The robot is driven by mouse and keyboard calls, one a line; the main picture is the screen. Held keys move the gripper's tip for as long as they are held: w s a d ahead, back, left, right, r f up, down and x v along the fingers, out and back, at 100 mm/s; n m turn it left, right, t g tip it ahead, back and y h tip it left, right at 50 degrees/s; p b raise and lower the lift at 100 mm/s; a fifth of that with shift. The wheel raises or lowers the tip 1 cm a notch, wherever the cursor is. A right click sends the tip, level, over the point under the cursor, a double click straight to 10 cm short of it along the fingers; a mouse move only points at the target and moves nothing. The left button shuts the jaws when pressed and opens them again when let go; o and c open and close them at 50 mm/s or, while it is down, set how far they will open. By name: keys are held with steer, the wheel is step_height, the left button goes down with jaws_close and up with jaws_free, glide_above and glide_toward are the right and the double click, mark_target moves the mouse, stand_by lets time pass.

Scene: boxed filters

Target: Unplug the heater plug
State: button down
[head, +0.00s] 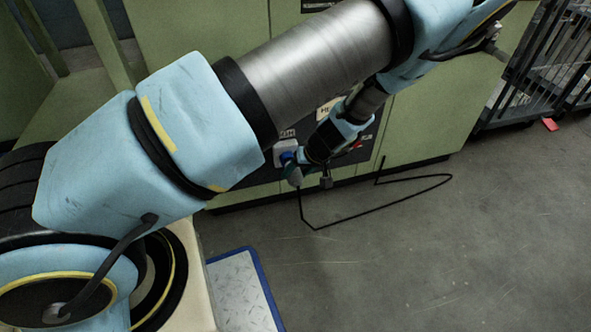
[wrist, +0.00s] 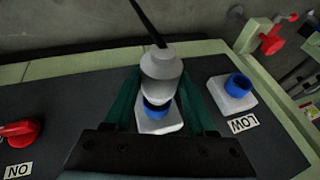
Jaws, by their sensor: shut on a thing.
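The heater plug (wrist: 162,72) is a pale grey plug with a black cable leaving its end. In the wrist view it stands between the two green fingers of my gripper (wrist: 160,84), which is shut on it. A socket with a blue ring (wrist: 155,109) on a white plate (wrist: 158,124) lies directly behind the plug; I cannot tell whether the plug is fully seated or partly out. In the head view my gripper (head: 293,167) is at the dark panel low on the green cabinet, partly hidden by my arm.
A second blue-ringed socket (wrist: 238,86), labelled LOW, is empty beside the plug. A red switch (wrist: 22,132) sits above an ON label. The black cable (head: 345,217) loops over the clear grey floor (head: 440,245). A metal cage (head: 515,90) stands at the right.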

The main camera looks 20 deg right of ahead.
steer(key=shift+s, duration=0.65)
steer(key=shift+s+a, duration=0.1)
steer(key=shift+s, duration=0.25)
steer(key=shift+s+p, duration=0.25)
steer(key=shift+p, duration=0.1)
steer(key=s+a+p, duration=0.1)
steer(key=s+p, duration=0.1)
steer(key=s, duration=0.7)
stand_by(0.4)
steer(key=shift+a, duration=0.1)
